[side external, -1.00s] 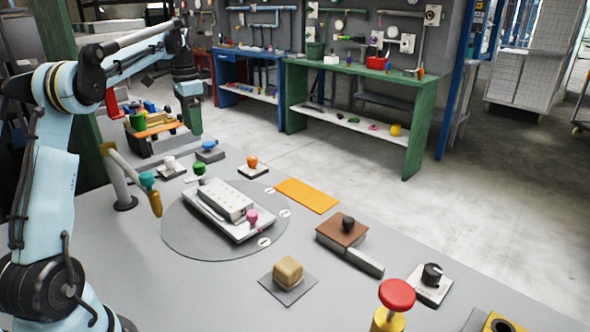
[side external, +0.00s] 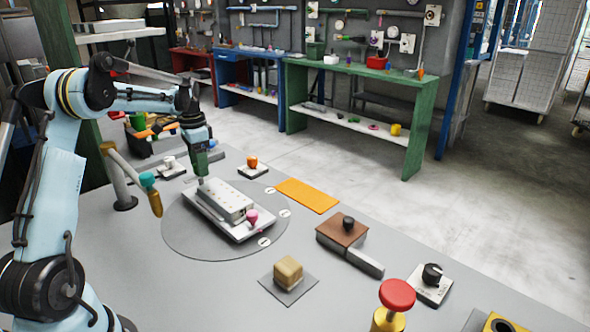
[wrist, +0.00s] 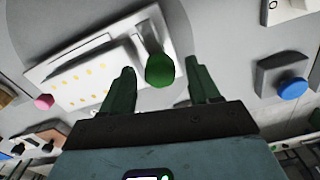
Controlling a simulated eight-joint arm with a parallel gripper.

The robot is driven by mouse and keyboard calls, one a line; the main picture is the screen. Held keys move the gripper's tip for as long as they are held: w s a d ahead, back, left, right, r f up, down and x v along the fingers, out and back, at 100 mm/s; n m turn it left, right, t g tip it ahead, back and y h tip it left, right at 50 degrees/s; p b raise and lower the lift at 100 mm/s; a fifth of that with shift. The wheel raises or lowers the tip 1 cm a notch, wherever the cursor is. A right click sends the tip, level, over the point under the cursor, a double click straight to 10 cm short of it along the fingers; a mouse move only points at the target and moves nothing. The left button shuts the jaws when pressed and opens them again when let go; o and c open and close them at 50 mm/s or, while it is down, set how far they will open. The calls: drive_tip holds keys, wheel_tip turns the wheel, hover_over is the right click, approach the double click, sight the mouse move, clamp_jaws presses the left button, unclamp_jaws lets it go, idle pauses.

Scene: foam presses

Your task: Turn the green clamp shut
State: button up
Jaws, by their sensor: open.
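The green clamp knob (wrist: 160,70) sits on a grey stem at the end of a white plate in the wrist view. My gripper (wrist: 158,78) is open, with one dark green finger on each side of the knob and a gap on both sides. In the side view my gripper (side external: 203,172) points down over the far left end of the press, and it hides the green knob there. The white press block (side external: 226,200) with yellow dots lies on the white base plate (side external: 245,236). A pink knob (side external: 252,216) stands at its near end.
The press sits on a round grey disc (side external: 185,240). A foam block (side external: 288,271) and a red button (side external: 397,293) are in front.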

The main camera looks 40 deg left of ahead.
drive_tip(key=shift+f, duration=0.1)
drive_tip(key=c, duration=1)
drive_tip(key=shift+c, duration=0.2)
drive_tip(key=shift+n, duration=0.3)
drive_tip(key=n, duration=0.3)
drive_tip(key=shift+n, duration=0.3)
drive_tip(key=n, duration=0.4)
drive_tip(key=shift+a+n, duration=0.1)
drive_tip(key=shift+n, duration=0.2)
drive_tip(key=n, duration=0.4)
drive_tip(key=shift+n, duration=2.5)
